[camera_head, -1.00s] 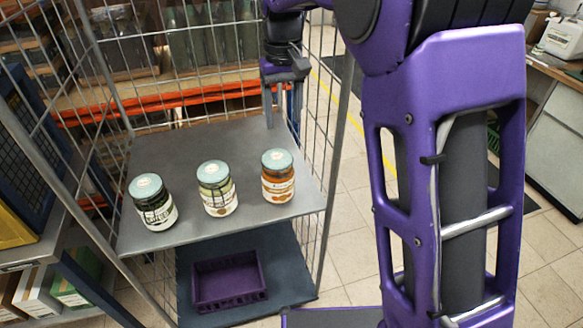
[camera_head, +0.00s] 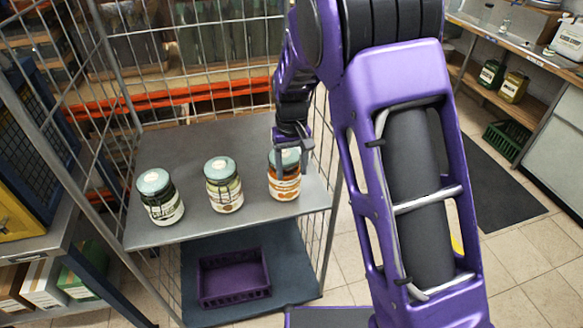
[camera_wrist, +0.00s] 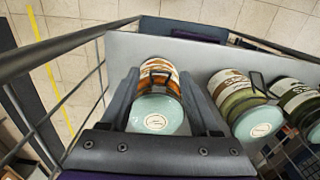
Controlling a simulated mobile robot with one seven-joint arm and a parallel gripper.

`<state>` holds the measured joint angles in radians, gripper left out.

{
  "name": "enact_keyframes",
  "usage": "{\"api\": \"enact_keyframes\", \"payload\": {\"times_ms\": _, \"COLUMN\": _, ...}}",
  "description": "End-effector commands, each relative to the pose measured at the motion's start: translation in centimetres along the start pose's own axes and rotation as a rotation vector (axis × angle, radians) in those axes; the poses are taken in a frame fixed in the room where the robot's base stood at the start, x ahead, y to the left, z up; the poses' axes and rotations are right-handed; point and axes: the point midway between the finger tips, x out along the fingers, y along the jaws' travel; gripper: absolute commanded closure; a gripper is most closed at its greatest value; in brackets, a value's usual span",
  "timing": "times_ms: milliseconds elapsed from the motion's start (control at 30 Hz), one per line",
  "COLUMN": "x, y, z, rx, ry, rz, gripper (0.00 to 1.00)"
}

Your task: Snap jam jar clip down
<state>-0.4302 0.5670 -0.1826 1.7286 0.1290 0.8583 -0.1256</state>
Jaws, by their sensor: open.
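A glass jar with orange contents (camera_head: 284,188), a pale teal lid and a white-and-orange label stands upright at the right end of the shelf. In the wrist view the same orange jar (camera_wrist: 157,72) shows a dark wire clip (camera_wrist: 160,78) on its side near the lid. My gripper (camera_head: 292,168) is open, with one finger on each side of this jar. In the wrist view the gripper (camera_wrist: 160,85) has the jar between its fingers; I cannot tell whether they touch it. Part of the jar is hidden by the fingers in the head view.
A pale green jar (camera_head: 223,190) and a dark jar (camera_head: 161,200), both with teal lids, stand to the left on the grey shelf (camera_head: 200,140). Wire cage walls (camera_head: 110,90) enclose the shelf. A purple crate (camera_head: 233,279) sits on the lower shelf.

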Motion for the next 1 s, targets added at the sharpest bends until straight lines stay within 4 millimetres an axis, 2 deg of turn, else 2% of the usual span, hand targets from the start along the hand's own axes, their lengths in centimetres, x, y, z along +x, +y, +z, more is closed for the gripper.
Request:
{"api": "enact_keyframes", "payload": {"times_ms": 233, "x": 0.08, "y": -0.01, "z": -0.01, "rx": 0.000, "ry": 0.001, "rz": 0.000, "gripper": 0.38}}
{"api": "enact_keyframes", "payload": {"times_ms": 267, "x": 0.08, "y": -0.01, "z": -0.01, "rx": 0.000, "ry": 0.000, "rz": 0.000, "gripper": 0.41}}
{"api": "enact_keyframes", "payload": {"times_ms": 600, "x": 0.05, "y": -0.01, "z": -0.01, "rx": 0.000, "ry": 0.001, "rz": 0.000, "gripper": 1.00}}
{"api": "enact_keyframes", "payload": {"times_ms": 1000, "x": 0.37, "y": -0.01, "z": 0.17, "rx": 0.000, "ry": 0.035, "rz": -0.001, "gripper": 1.00}}
